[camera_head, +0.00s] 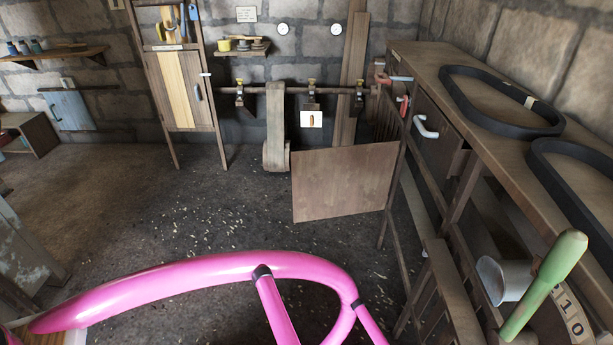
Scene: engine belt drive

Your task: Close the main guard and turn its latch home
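A flat brown wooden panel (345,182), which looks like the main guard, stands upright near the floor at the middle right. Its right edge meets the legs of the long bench; I cannot tell how it is hinged. Behind its left edge a broad belt (275,120) runs from the overhead shaft (340,90) down to a low pulley (276,158). A small white plate with an orange piece (311,119) hangs below the shaft; I cannot tell whether it is the latch. My gripper is not in view.
A wooden cabinet (185,90) stands at the back. The middle floor is open.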

